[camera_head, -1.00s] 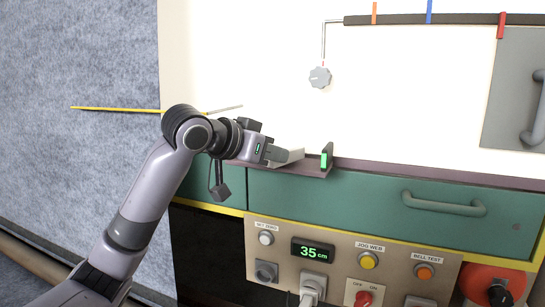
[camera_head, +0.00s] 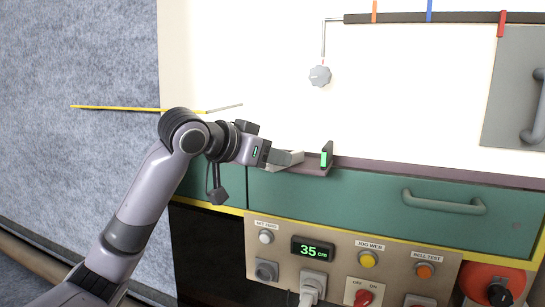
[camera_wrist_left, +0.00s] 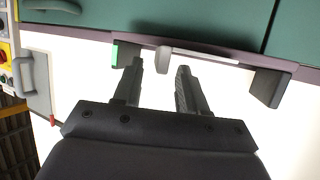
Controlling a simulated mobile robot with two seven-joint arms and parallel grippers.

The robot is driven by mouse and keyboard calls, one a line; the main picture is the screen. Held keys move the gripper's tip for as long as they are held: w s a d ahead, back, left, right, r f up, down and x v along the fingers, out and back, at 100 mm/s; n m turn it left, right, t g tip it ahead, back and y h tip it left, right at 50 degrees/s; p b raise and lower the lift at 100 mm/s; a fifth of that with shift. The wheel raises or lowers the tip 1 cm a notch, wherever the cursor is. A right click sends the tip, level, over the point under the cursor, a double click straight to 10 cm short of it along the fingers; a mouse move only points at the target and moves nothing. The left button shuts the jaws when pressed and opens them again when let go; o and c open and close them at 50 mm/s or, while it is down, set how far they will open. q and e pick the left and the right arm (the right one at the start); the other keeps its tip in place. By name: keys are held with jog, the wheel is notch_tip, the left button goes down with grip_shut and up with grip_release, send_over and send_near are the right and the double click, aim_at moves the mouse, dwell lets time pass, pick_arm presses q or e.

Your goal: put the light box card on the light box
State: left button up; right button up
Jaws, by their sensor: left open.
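The light box looks to be the bright white panel (camera_head: 270,60), with a dark ledge (camera_head: 400,168) along its lower edge. My left gripper (camera_head: 298,158) is at the left end of this ledge. In the left wrist view its two fingers (camera_wrist_left: 162,68) are apart. A small pale piece (camera_wrist_left: 163,60) with a thin strip running right shows between and just beyond the fingertips. It may be the light box card seen edge-on; I cannot tell for sure, nor whether a finger touches it. My right gripper is not in view.
A dark block with a green face (camera_head: 324,159) stands on the ledge beside the fingers; another dark block (camera_wrist_left: 268,87) stands at the other side. Below are a green drawer with a handle (camera_head: 443,203) and a control panel (camera_head: 285,240). A grey knob (camera_head: 320,76) hangs above.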

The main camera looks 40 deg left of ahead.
pick_arm(q)
jog(key=b+v, duration=0.2)
jog(key=v, duration=0.9)
jog(key=w+d+f+g, duration=0.15)
jog(key=w+f, duration=0.25)
jog(key=f, duration=0.4)
jog(key=w+d+f+t, duration=0.15)
jog(key=w+f, duration=0.25)
jog(key=f, duration=0.5)
jog(key=s+d+f, duration=0.2)
jog(key=f, duration=0.7)
jog(key=s+d+f+g, duration=0.1)
jog(key=s+d+f, duration=0.1)
jog(key=f, duration=0.7)
jog(key=s+d+f+g, duration=0.1)
jog(key=s+d+f, duration=0.2)
jog(key=f, duration=0.6)
jog(key=shift+f, duration=0.3)
jog(key=s+d+f, duration=0.3)
jog(key=s+f, duration=0.2)
jog(key=s, duration=0.2)
jog(key=s+d+f, duration=0.3)
jog(key=s+f, duration=0.3)
jog(key=s, duration=0.1)
jog(key=shift+s+m+g, duration=0.3)
jog(key=shift+g, duration=0.1)
